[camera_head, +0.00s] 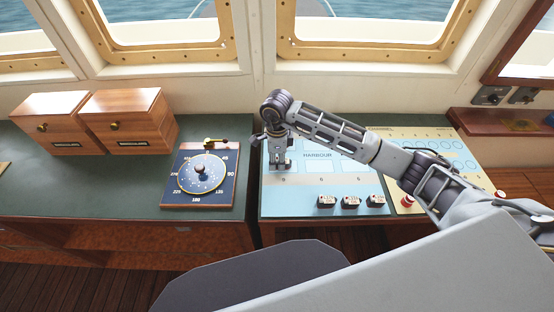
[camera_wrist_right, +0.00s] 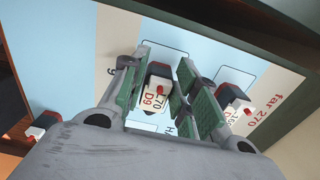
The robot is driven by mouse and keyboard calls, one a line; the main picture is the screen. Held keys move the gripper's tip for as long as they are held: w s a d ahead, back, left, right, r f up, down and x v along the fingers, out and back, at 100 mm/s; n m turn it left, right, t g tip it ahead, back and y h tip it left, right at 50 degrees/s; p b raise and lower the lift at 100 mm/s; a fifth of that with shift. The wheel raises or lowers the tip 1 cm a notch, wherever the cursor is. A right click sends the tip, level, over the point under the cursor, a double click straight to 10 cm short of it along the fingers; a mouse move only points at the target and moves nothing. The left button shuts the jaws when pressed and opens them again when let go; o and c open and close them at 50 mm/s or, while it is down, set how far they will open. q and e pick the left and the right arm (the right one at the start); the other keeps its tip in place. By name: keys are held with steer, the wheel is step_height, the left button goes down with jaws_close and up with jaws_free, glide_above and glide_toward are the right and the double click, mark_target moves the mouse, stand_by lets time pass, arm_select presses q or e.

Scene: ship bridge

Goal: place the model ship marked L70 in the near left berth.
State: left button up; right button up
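The model ship marked L70 (camera_wrist_right: 157,92) shows in the right wrist view, with a white deck, dark parts and a red piece on top. My right gripper (camera_wrist_right: 168,88) has its fingers apart on either side of it, with a visible gap on at least one side. In the head view my right gripper (camera_head: 280,160) points down over the left part of the blue harbour board (camera_head: 322,191); the ship is hidden there. I cannot make out the near left berth's marking. My left gripper is not in view.
Another model ship (camera_wrist_right: 232,103) stands just right of the fingers in the wrist view, near the words "far 270". Several small ships (camera_head: 350,202) stand along the board's near edge. A compass panel (camera_head: 200,173) lies left of the board, and wooden boxes (camera_head: 125,120) beyond it.

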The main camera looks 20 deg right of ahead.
mark_target(277, 158)
steer(key=shift+o, duration=1.3)
steer(key=shift+r, duration=0.25)
steer(key=shift+r, duration=0.35)
step_height(277, 158, up, 11)
steer(key=b, duration=0.2)
steer(key=shift+r, duration=0.1)
